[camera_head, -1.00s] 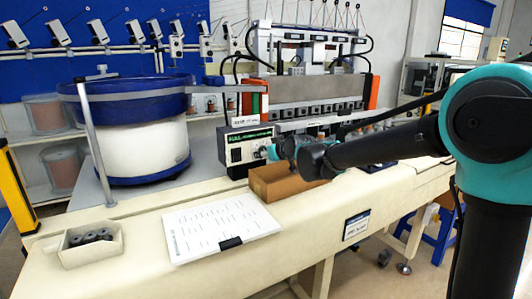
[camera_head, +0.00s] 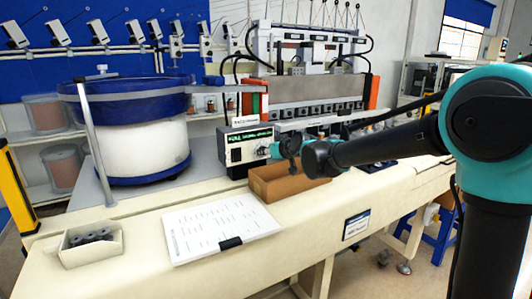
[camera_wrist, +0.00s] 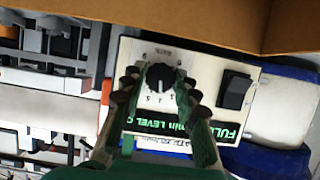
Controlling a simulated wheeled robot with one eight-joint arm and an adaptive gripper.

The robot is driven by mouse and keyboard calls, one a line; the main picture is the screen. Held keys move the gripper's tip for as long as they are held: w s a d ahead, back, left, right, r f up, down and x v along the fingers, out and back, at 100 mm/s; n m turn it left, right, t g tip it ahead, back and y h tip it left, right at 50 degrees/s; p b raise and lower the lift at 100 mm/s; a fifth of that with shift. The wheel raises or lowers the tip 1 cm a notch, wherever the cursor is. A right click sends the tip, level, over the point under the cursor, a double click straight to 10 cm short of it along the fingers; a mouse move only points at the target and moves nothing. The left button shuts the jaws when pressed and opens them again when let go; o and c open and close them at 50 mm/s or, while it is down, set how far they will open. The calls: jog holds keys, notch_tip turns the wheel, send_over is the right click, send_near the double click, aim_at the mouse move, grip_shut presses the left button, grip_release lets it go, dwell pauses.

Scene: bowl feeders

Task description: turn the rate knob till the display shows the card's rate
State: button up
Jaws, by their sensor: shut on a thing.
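The feeder control box (camera_head: 237,150) stands at the back of the bench, beside the bowl feeder. Its display (camera_head: 249,136) has green characters too small to read; in the wrist view it appears upside down and partly hidden by my fingers. The dark rate knob (camera_wrist: 160,80) sits on the box's pale face, among printed numbers. My gripper (camera_wrist: 161,77) has one finger on each side of the knob and is shut on it. The card (camera_head: 190,232) lies flat at the bench front under a black clip; its print is unreadable here.
An open brown bin (camera_head: 285,188) stands just in front of the box, below my gripper. A black rocker switch (camera_wrist: 235,90) is beside the knob. The bowl feeder (camera_head: 135,148) is left, and a tray of dark parts (camera_head: 88,249) is front left.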

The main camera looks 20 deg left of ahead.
dwell(0.4)
jog(key=o, duration=1.2)
jog(key=shift+c, duration=0.2)
jog(key=v, duration=1.2)
jog(key=shift+d+f, duration=0.1)
